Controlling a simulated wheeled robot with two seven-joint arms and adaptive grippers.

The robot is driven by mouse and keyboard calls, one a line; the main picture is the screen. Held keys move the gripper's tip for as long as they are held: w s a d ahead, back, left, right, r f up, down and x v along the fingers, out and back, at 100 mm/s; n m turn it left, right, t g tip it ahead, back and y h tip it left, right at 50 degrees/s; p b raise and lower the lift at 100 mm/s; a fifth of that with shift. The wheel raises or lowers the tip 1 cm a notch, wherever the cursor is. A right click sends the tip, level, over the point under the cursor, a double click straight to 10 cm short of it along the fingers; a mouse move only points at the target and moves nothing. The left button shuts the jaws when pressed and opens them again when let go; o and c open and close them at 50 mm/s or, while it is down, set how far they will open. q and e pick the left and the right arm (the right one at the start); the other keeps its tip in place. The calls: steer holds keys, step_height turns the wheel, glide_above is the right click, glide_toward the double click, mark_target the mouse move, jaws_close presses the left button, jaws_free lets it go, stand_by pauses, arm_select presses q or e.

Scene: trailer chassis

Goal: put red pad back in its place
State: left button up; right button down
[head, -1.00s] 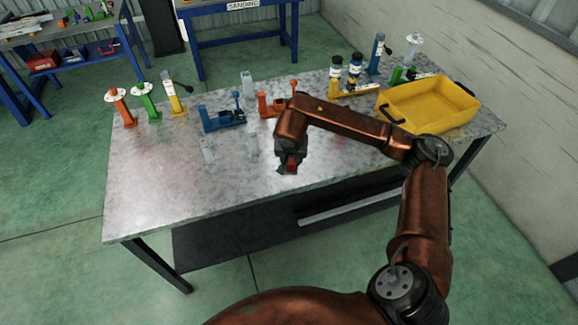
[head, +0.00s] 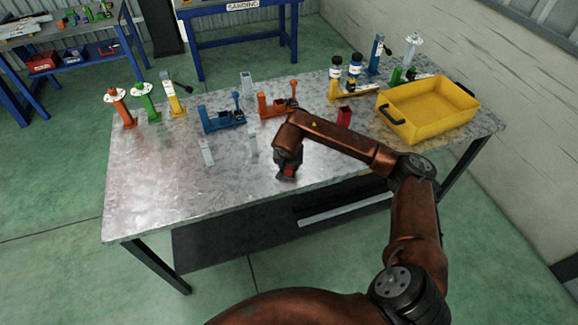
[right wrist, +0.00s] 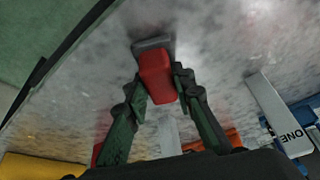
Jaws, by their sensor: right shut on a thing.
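A red pad (right wrist: 157,76) is between the fingers of my right gripper (right wrist: 158,88) in the right wrist view. A dark grey flat piece shows at its far end; I cannot tell if it belongs to the pad. In the head view, my right gripper (head: 287,173) is shut on the pad over the table's near part, the pad showing as a small red patch. I cannot tell its height above the table. A separate red upright block (head: 344,116) stands on the table, right of the gripper and beyond the forearm. My left gripper is out of view.
Light grey upright pieces (head: 207,152) (head: 252,145) stand left of the gripper. A blue fixture (head: 222,118) and an orange fixture (head: 277,106) stand behind. A yellow bin (head: 428,108) is at right. The table's (head: 160,195) front left is clear.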

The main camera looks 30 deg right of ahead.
steer(key=shift+f, duration=0.15)
steer(key=c, duration=1.7)
jaws_free()
steer(key=shift+o, duration=0.2)
steer(key=shift+r, duration=0.35)
steer(key=v, duration=1.1)
steer(key=shift+r, duration=0.3)
steer(key=shift+a, duration=0.1)
